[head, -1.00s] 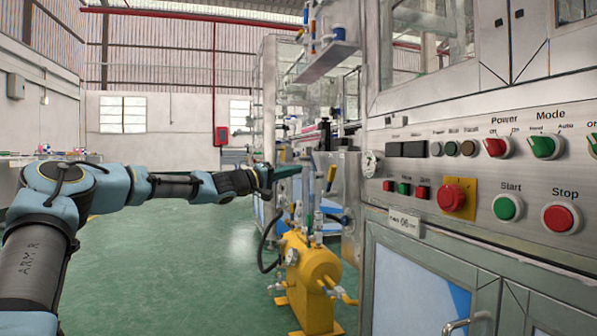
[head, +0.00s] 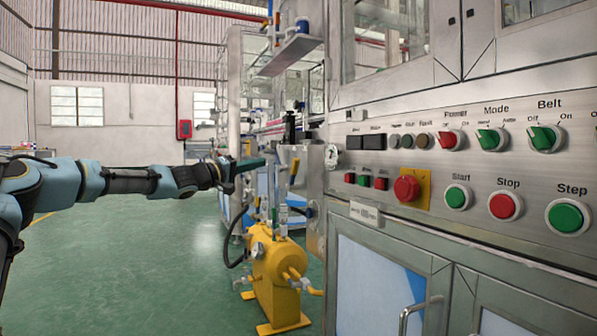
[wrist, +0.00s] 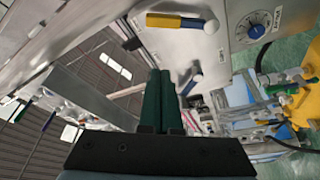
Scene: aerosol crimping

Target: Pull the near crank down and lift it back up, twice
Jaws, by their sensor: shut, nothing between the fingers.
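My gripper (head: 250,164) has dark green fingers and is shut and empty; the fingers also show in the wrist view (wrist: 160,98). In the head view, an upright crank handle with a yellow grip (head: 294,169) stands just right of the fingertips, with a small gap in the picture. In the wrist view, a yellow and blue crank handle with a white end (wrist: 178,21) sits on a metal panel above the fingers. This looks like the near crank. Neither handle is held.
A yellow tank (head: 277,275) with hoses and fittings stands on the green floor below the cranks. A steel control cabinet (head: 400,235) with buttons and knobs fills the right side. A dial (wrist: 256,24) sits beside the near handle. Open floor lies at the left.

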